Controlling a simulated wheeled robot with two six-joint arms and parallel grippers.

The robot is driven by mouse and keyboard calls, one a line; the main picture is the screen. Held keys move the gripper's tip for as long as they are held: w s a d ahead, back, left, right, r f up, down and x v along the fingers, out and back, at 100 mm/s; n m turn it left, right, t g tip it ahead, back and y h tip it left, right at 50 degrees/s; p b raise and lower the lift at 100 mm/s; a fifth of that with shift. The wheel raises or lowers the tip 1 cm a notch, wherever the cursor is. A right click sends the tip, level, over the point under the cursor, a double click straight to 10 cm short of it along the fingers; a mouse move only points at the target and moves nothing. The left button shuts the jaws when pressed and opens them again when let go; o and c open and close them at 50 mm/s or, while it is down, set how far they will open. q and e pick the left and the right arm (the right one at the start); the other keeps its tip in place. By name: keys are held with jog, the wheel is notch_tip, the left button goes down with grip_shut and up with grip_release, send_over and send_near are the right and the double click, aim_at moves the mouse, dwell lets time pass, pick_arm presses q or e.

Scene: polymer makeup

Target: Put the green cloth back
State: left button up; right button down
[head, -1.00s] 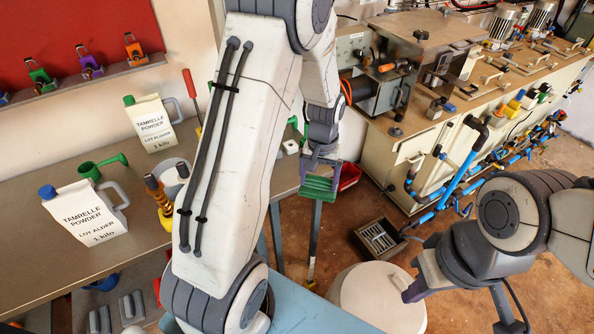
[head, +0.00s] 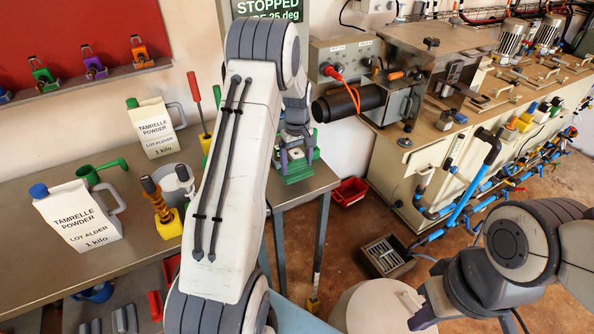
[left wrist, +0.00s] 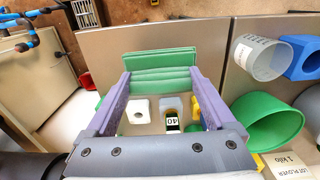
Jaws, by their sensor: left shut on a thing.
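The green cloth (head: 298,171) is a small folded stack at the right end of the steel bench. My left gripper (head: 296,158) is shut on it. In the left wrist view the cloth (left wrist: 160,66) lies flat in layers between the purple fingertips (left wrist: 160,82), over the bench surface. I cannot tell whether it touches the bench. My right gripper (head: 468,312) is low at the right, partly cut off by the bottom edge, away from the bench. Its fingers do not show clearly.
On the steel bench (head: 60,262) stand two white powder jugs (head: 80,217), a green scoop (head: 95,172) and yellow-based tools (head: 166,215). In the left wrist view a white block (left wrist: 138,110) and a labelled vial (left wrist: 172,115) stand near the cloth.

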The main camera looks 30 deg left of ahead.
aim_at(297, 170)
pick_arm(q)
notch_tip(297, 170, down, 3)
jog(key=shift+f+p, duration=0.15)
jog(key=shift+p, duration=0.15)
